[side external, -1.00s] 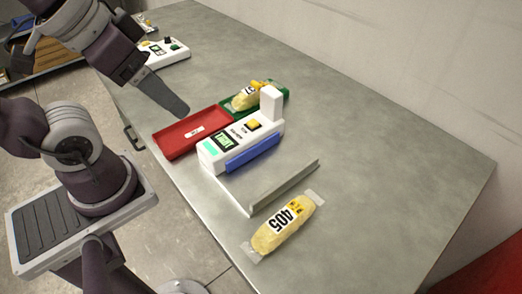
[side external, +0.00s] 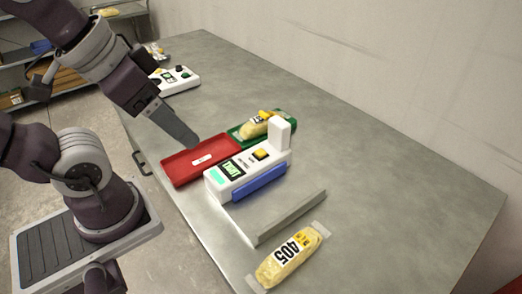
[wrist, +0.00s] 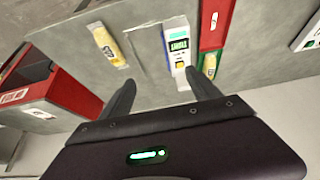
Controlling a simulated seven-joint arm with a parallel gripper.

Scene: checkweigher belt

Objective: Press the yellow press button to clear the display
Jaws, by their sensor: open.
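The white checkweigher unit (side external: 247,168) stands on the grey table. Its yellow press button (side external: 262,154) is on the top, beside a green-lit display (side external: 231,169) with dark characters too small to read surely. In the wrist view the button (wrist: 181,65) shows just ahead of the finger on the right, and the display (wrist: 178,44) lies beyond it. My gripper (wrist: 160,88) is open with nothing between its fingers. In the side view my gripper (side external: 190,142) hangs above the far left of the red tray, apart from the button.
A red tray (side external: 182,170) and a green tray (side external: 285,119) holding a yellow packet (side external: 254,127) adjoin the unit. A metal platform (side external: 252,219) and a packet marked 405 (side external: 290,256) lie nearer. A white control box (side external: 178,80) stands at the back. The table's right side is clear.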

